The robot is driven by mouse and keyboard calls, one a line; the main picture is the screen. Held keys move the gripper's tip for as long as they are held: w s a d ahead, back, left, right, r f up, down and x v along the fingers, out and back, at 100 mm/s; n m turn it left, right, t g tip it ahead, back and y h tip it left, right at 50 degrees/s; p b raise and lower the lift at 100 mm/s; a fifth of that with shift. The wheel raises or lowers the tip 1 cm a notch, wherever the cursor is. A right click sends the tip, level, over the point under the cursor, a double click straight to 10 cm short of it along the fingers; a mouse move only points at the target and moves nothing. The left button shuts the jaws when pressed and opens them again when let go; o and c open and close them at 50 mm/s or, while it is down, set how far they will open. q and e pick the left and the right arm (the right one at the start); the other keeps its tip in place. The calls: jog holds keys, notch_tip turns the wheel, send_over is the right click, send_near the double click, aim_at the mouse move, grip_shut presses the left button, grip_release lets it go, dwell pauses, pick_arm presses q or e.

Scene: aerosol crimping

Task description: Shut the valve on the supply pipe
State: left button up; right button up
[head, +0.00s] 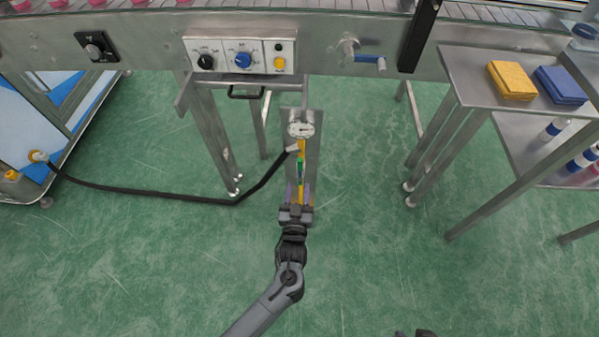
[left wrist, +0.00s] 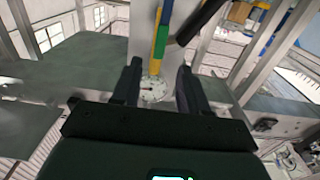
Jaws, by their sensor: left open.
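The yellow supply pipe (head: 302,187) stands on a grey metal panel, with a green band and a round white gauge (head: 300,129) at its top. A valve handle on the pipe cannot be clearly made out. My left gripper (head: 298,192) is open at the pipe's lower end in the head view, its fingers to either side of it. In the left wrist view the gauge (left wrist: 153,88) shows between the open fingers (left wrist: 159,68), near the yellow, green and blue pipe (left wrist: 161,35). Whether the fingers touch the pipe cannot be told. A dark part of mine shows at the bottom edge.
A black hose (head: 150,194) runs from the pipe across the floor to a cart at left. The conveyor frame (head: 150,45) carries a control panel (head: 240,53) and a blue-handled crank (head: 369,60). A steel table (head: 467,62) with yellow and blue cloths stands at right. Green floor is clear in front.

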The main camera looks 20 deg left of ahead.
aim_at(300, 166)
pick_arm(q)
jog(key=b+x, duration=0.3)
jog(key=x, duration=0.3)
jog(key=shift+w+f, duration=0.15)
jog(key=shift+w, duration=0.1)
jog(key=shift+w+a, duration=0.3)
jog(key=shift+w, duration=0.35)
grip_shut()
